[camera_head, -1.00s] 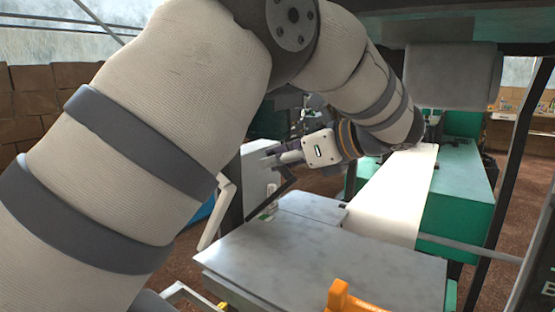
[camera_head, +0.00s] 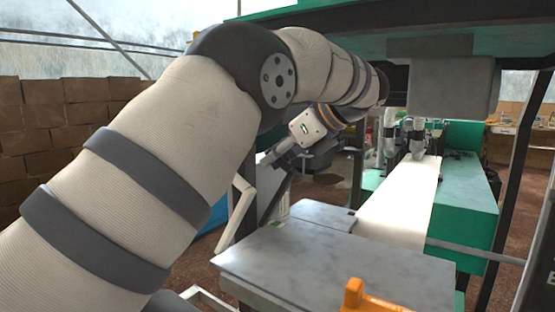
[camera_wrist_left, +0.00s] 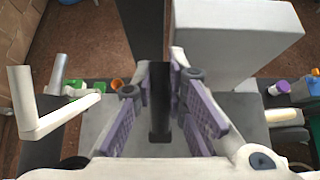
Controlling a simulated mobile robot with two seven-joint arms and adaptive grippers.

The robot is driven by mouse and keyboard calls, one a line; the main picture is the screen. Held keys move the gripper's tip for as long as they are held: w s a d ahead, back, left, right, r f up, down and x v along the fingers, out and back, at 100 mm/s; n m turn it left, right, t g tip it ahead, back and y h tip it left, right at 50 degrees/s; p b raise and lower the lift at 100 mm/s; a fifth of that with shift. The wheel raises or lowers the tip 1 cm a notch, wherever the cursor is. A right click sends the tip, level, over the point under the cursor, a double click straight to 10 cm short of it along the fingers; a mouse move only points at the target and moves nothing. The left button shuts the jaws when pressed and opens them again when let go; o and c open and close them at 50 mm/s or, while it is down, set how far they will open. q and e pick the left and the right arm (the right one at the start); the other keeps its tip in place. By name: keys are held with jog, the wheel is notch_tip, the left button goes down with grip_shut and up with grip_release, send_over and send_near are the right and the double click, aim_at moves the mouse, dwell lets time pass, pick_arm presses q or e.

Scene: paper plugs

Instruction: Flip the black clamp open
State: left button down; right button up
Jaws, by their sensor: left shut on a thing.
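My left gripper (camera_head: 272,157) reaches across from the left, above the left end of the grey metal table. In the left wrist view, its purple-padded fingers (camera_wrist_left: 160,108) are shut on the black clamp (camera_wrist_left: 160,125), a narrow black bar standing between them. In the head view the black clamp (camera_head: 278,196) shows as a dark slanted bar below the fingers. Its hinge is not clear in either view. My right gripper is not in view.
The grey metal table (camera_head: 335,262) lies in front, with an orange part (camera_head: 365,297) at its near edge. A white crank-like handle (camera_head: 236,212) stands left of the clamp. A white strip (camera_head: 402,205) runs along the green machine (camera_head: 465,200) at right.

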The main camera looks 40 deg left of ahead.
pick_arm(q)
jog(key=c, duration=1.6)
grip_release()
jog(key=shift+a, duration=0.15)
jog(key=shift+r, duration=0.1)
jog(key=v, duration=0.7)
jog(key=shift+d+r, duration=0.1)
jog(key=shift+d, duration=0.1)
